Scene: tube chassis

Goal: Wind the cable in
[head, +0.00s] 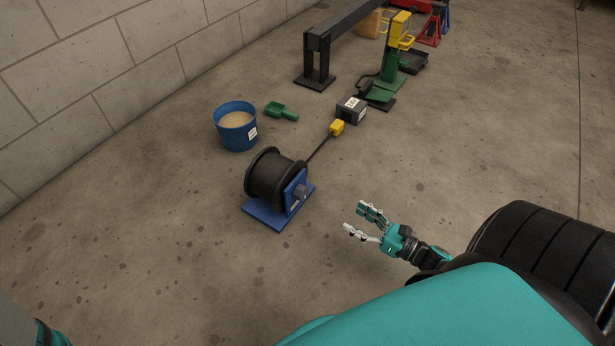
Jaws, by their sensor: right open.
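A black cable reel (272,176) stands on a blue base plate (262,214) on the floor, with a blue bracket and a grey hub on its right side. A dark cable (319,149) runs from the reel up and right to a yellow plug (337,127). The plug lies beside a black box (351,111) with a white label. My right gripper (356,220) is open and empty, to the right of the reel and apart from it. My left gripper is not in view; only a bit of teal arm shows at the bottom left corner.
A blue bucket of sand-like material (236,126) and a green scoop (281,111) are behind the reel. A dark beam stand (318,60) and a green and yellow post (391,55) stand farther back. A block wall (80,90) runs along the left. Floor around the reel's front is clear.

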